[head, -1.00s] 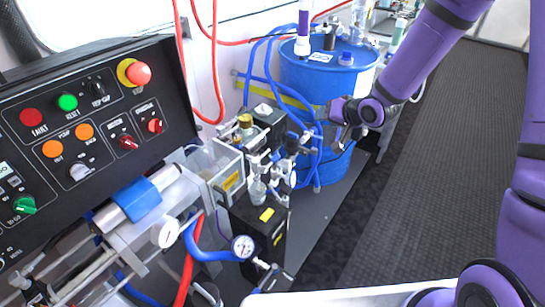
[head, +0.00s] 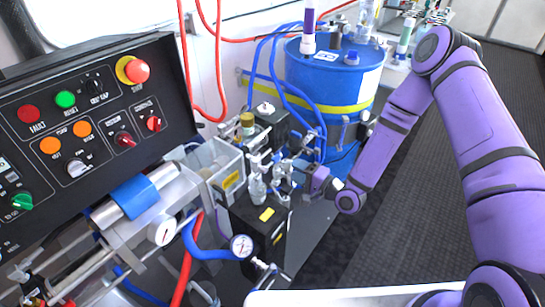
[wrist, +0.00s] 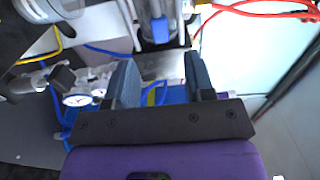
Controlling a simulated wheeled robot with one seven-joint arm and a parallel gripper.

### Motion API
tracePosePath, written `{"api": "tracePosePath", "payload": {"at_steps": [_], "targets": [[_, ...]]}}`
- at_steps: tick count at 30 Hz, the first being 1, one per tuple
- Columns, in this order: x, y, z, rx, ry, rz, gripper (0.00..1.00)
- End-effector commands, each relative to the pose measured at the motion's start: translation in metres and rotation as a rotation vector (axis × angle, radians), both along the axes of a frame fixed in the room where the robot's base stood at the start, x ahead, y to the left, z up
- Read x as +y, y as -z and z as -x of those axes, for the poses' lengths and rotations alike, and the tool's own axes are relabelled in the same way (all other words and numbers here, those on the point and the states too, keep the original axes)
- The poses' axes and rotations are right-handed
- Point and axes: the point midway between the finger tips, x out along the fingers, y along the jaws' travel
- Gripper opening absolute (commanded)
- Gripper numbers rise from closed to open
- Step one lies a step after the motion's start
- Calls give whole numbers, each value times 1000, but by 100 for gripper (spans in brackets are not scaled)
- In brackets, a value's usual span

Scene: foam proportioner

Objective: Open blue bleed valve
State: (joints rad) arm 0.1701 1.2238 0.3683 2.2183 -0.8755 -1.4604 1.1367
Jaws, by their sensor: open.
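My gripper (head: 306,176) is at the right side of the small metal valve and gauge assembly (head: 258,186) in the head view. In the wrist view my gripper (wrist: 160,78) shows two dark fingers spread apart with nothing held between them. A small blue part (wrist: 160,29) on a grey metal body lies just beyond the fingertips, roughly in line with the gap. It may be the blue bleed valve, but I cannot tell for certain. In the head view my fingers and the crowded fittings hide that spot.
A blue drum (head: 318,85) with a yellow band stands behind my gripper. The black control panel (head: 95,120) is at the left. Blue hoses (head: 205,250) and a pressure gauge (head: 242,246) sit below the assembly. The dark floor (head: 405,225) at right is clear.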

Motion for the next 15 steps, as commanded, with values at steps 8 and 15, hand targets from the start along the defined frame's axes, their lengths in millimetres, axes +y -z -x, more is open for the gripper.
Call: {"api": "tracePosePath", "payload": {"at_steps": [8, 15], "targets": [[20, 1, -14, -1, -1, -11, 49], [54, 1, -40, -2, -1, -9, 49]]}}
